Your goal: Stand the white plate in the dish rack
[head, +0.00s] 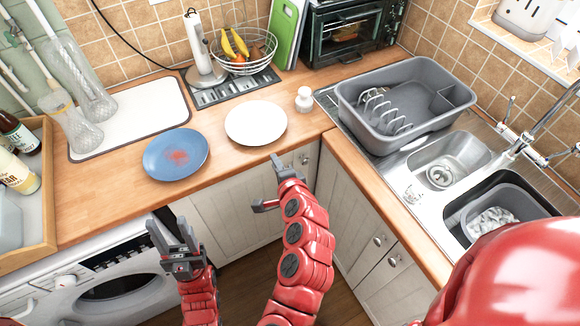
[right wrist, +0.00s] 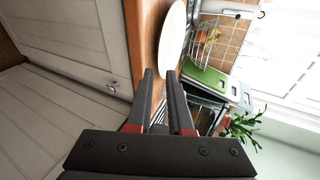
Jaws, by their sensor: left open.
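The white plate (head: 256,122) lies flat and empty on the wooden counter, near the inner corner. It also shows edge-on in the right wrist view (right wrist: 173,42). The grey dish rack (head: 427,122) stands at the right beside the sink, with curved wire plate slots (head: 383,110) inside and no dish in them. My right gripper (head: 268,186) is open and empty, in front of the counter edge, just short of the plate; its fingers (right wrist: 162,85) are apart in the right wrist view. My left gripper (head: 172,235) is open and empty, low in front of the counter, above the washing machine.
A blue plate with a red stain (head: 175,155) lies left of the white plate. A small white jar (head: 304,99) stands behind the white plate's right side. A fruit basket (head: 245,55), green board (head: 287,30) and oven (head: 350,35) stand behind. The sink (head: 447,160) is in front of the rack.

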